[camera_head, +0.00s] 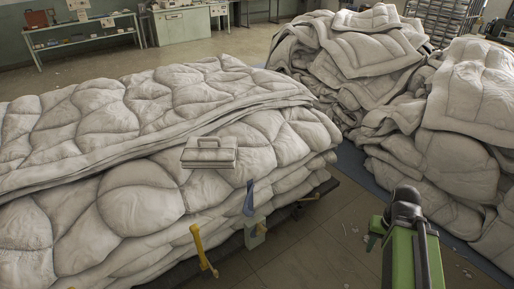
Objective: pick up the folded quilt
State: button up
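I cannot make out any gripper fingers in the head view.
Two more heaps of crumpled quilts stand at back right (345,60) and right (465,120). A green and black device (405,240) rises at lower right. A yellow piece (200,247) and a blue piece (249,198) stand at the stack's front edge. Floor (315,245) shows between.

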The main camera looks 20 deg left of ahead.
aim_at(210, 153)
jog(key=u, duration=0.05)
jog(key=i, duration=2.25)
jog(key=u, duration=1.25)
jog(key=k, duration=0.2)
jog(key=u, duration=2.15)
jog(key=i, duration=1)
jog(key=u, duration=0.3)
